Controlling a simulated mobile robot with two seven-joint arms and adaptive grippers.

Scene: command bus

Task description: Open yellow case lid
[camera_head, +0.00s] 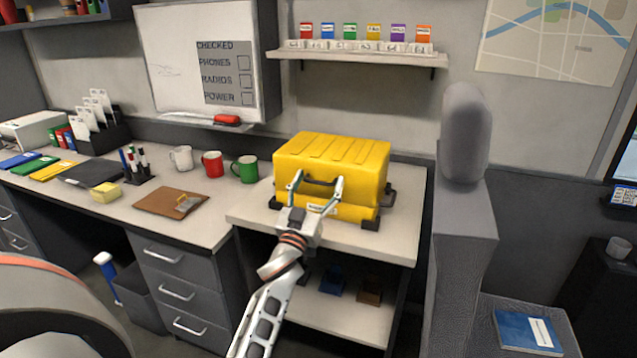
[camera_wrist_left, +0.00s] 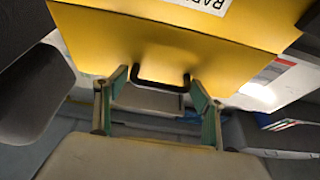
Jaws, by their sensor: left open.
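The yellow case (camera_head: 335,158) stands on the right-hand counter with its lid down. A dark handle (camera_head: 318,181) is on its front face. My left gripper (camera_head: 316,181) is open in front of the case, with one finger to each side of the handle. In the left wrist view the yellow case (camera_wrist_left: 160,45) fills the upper part, and its dark handle (camera_wrist_left: 160,82) lies between the open fingers. Whether the fingers touch the case cannot be told. My right gripper is not in view.
The counter (camera_head: 400,240) is bare right of the case. Green (camera_head: 245,169), red (camera_head: 212,164) and white (camera_head: 181,158) mugs stand left of it, with a clipboard (camera_head: 165,201) nearer the front. A wall shelf (camera_head: 355,59) hangs above; a grey seat (camera_head: 465,200) stands at right.

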